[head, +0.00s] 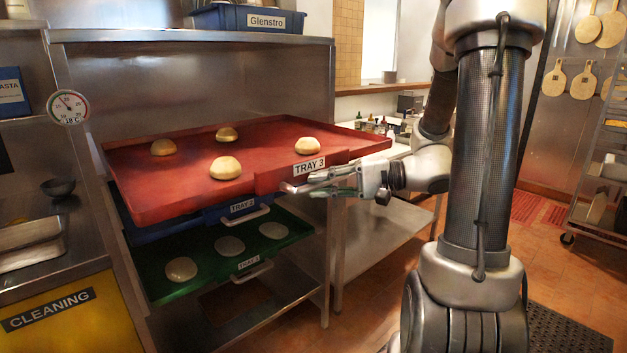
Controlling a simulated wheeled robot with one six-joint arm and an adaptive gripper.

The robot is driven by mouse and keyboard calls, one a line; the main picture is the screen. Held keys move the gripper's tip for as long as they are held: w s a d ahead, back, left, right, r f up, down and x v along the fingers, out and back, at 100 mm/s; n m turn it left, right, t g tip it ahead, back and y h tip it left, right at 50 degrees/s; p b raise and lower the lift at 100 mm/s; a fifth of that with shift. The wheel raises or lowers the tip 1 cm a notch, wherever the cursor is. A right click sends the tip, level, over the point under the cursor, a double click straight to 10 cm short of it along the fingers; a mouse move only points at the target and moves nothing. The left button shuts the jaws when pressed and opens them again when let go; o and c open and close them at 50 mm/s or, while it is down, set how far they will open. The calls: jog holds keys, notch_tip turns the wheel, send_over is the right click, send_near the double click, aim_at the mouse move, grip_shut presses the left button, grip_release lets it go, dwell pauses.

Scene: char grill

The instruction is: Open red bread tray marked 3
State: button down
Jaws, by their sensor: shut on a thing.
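The red tray marked TRAY 3 (215,198) is the top tray in the steel rack and sticks out toward the front. Several pale bread buns (226,168) lie on it. Its white label (309,166) is on the front edge. My gripper (315,184) is at that front edge, just below the label, shut on the tray's handle (292,187). The fingers hide part of the handle.
Below are the blue tray marked TRAY 2 (238,213) and a green tray (160,292) with pale rounds. A blue Glenstro bin (230,18) stands on top. A steel counter is at left (50,270). Floor (372,318) is open in front.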

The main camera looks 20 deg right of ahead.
jog(key=shift+s+d, duration=0.1)
jog(key=shift+s, duration=0.2)
jog(key=c, duration=1.4)
grip_release()
jog(key=v, duration=1.2)
